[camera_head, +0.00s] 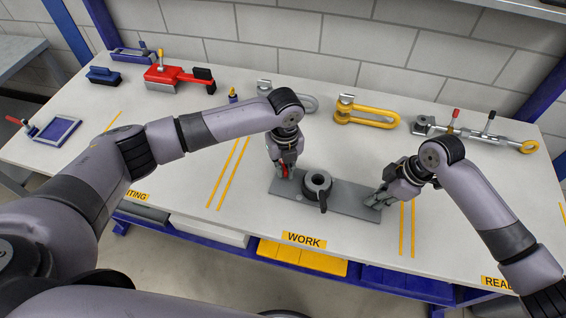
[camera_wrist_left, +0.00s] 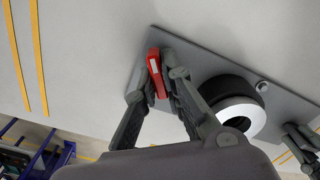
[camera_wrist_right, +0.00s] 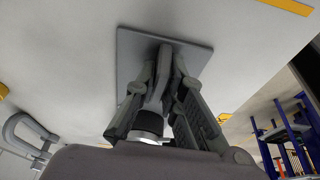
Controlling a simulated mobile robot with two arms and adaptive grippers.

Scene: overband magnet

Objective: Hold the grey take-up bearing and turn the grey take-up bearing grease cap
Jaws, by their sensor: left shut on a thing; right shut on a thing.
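The grey take-up bearing (camera_head: 346,200) lies on the table above the WORK label: a flat grey plate with a dark round housing (camera_head: 318,184) and a pale ring face, clearer in the left wrist view (camera_wrist_left: 236,112). My left gripper (camera_head: 285,169) is shut on a small red part with a pale mark (camera_wrist_left: 156,76) at the plate's left end; it appears to be the grease cap. My right gripper (camera_head: 379,197) is shut on a grey upright lug (camera_wrist_right: 157,85) at the plate's right end. The fingers partly hide both held parts.
A grey shackle (camera_head: 312,103), a yellow shackle (camera_head: 366,114) and a turnbuckle-like tool (camera_head: 480,137) lie behind. A red tool (camera_head: 165,78) and blue pieces stand at the left back. Bare table surrounds the plate.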

